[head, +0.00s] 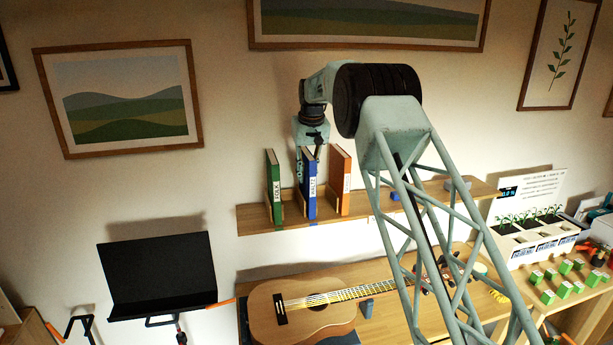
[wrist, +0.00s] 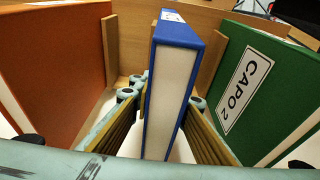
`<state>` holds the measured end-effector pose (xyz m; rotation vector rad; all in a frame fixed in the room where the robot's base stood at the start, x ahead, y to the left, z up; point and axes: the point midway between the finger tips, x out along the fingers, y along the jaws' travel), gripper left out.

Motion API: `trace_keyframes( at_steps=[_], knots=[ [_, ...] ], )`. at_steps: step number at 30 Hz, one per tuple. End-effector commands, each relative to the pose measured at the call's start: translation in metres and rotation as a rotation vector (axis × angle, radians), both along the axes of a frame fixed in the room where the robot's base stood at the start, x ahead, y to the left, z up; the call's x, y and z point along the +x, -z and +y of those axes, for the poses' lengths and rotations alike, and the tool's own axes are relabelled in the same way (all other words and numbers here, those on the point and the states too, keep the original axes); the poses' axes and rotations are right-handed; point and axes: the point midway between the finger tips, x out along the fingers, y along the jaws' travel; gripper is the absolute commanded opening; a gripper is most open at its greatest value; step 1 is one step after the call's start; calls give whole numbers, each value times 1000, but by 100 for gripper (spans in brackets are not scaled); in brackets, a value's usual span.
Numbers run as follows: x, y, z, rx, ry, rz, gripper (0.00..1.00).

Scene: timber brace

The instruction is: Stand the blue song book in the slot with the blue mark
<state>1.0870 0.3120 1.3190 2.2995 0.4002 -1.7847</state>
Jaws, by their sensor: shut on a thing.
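The blue song book (head: 309,187), with a white spine label, stands upright on the wall shelf between a green book (head: 273,190) and an orange book (head: 340,182). A small blue mark (head: 313,224) shows on the shelf edge just below it. My gripper (head: 309,160) is at the top of the blue book and shut on it. In the wrist view the blue book (wrist: 172,85) stands between my two fingers, between wooden dividers (wrist: 208,52). Whether its bottom edge touches the shelf is hidden.
The shelf (head: 375,213) has free room to the right of the orange book, then small blue blocks (head: 394,196). Below are a guitar (head: 310,300) on the bench and a black music stand (head: 160,273). Framed pictures hang above.

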Motion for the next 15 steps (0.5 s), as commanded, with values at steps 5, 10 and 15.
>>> trace_keyframes(
  at_steps=[5, 10, 15],
  knots=[
    [0, 2, 0, 0, 0, 0, 20],
    [0, 2, 0, 0, 0, 0, 29],
    [0, 2, 0, 0, 0, 0, 29]
  ],
)
